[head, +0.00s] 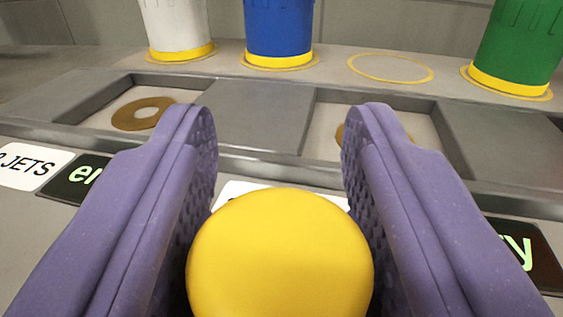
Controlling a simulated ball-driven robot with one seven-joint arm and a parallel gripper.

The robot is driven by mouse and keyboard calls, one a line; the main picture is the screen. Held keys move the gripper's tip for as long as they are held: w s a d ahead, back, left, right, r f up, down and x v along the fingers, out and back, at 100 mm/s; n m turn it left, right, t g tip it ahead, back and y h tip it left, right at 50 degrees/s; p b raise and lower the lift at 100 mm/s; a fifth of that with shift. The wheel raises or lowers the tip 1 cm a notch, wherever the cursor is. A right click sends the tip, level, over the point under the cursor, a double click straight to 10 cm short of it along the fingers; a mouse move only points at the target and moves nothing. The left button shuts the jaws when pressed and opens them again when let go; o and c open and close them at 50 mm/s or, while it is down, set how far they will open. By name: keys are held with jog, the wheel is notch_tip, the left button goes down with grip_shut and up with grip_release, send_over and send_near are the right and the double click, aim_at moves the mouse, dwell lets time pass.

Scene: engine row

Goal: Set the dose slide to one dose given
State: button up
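My gripper (280,125) has two thick purple fingers with dimpled inner pads, set wide apart. A smooth yellow ball-shaped knob (280,255) sits centred between them at the bottom of the head view. Its sides reach close to both pads, but I cannot tell whether they touch. What the knob is mounted on is hidden beneath it. I cannot make out the dose slide's scale or setting. Behind the fingertips is a grey panel with two recesses.
White (176,22), blue (279,25) and green (518,38) containers with yellow bases stand along the back. An empty yellow ring (390,68) lies between blue and green. Labels line the front: a "JETS" card (32,166) and partly covered black ones (76,179).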

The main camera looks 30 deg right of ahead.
jog(key=shift+o, duration=1.1)
jog(key=p+v, duration=0.2)
jog(key=v, duration=0.6)
